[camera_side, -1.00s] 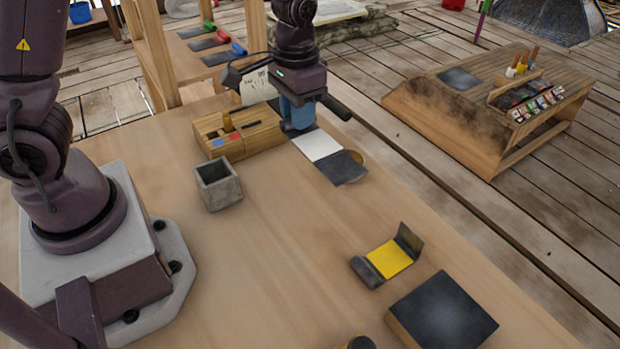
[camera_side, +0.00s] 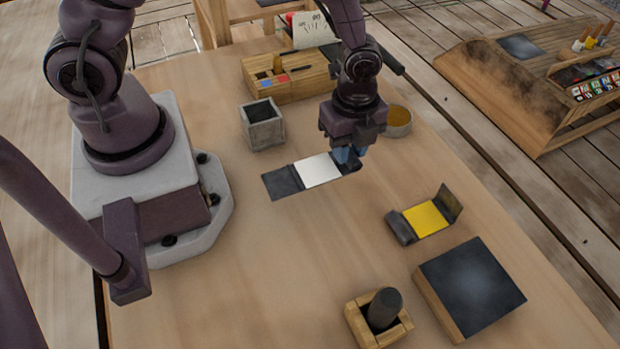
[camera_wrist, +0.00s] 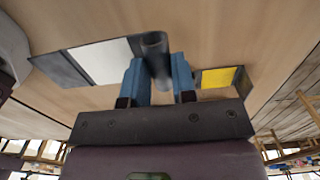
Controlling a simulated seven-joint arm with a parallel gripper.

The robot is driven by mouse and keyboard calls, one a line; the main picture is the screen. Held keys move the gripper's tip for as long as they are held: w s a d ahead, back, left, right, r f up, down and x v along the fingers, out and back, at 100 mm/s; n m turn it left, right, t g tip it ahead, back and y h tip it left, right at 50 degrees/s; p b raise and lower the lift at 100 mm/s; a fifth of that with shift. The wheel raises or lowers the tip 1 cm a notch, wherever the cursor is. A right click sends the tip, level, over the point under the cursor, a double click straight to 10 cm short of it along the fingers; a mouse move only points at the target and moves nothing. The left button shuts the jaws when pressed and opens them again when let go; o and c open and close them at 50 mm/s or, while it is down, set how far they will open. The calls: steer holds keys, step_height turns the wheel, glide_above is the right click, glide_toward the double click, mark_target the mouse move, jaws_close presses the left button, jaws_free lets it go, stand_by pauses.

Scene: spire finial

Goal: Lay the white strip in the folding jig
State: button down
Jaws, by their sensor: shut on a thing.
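The white strip (camera_side: 321,170) has a white middle and dark grey end parts. In the side view it stretches left from my gripper (camera_side: 349,155), low over the table; I cannot tell whether it touches the wood. My gripper is shut on its right dark end, which looks rolled between the blue fingers (camera_wrist: 157,80) in the wrist view. The white part (camera_wrist: 100,62) and flat left end show there too. A yellow-middled piece (camera_side: 426,218) with a rolled dark left end and a raised dark right flap lies to the right. I cannot tell which thing is the folding jig.
A dark-topped wooden block (camera_side: 428,291) and a wooden holder (camera_side: 365,332) with a dark cylinder stand at the front right. A stone cup (camera_side: 262,132), a wooden box (camera_side: 310,83) and a round dish (camera_side: 399,131) stand behind. The table's front middle is clear.

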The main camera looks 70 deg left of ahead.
mark_target(344, 184)
step_height(344, 184, down, 6)
steer(key=shift+f, duration=0.25)
steer(key=shift+f, duration=0.1)
steer(key=c, duration=0.9)
jaws_free()
steer(key=shift+c, duration=0.2)
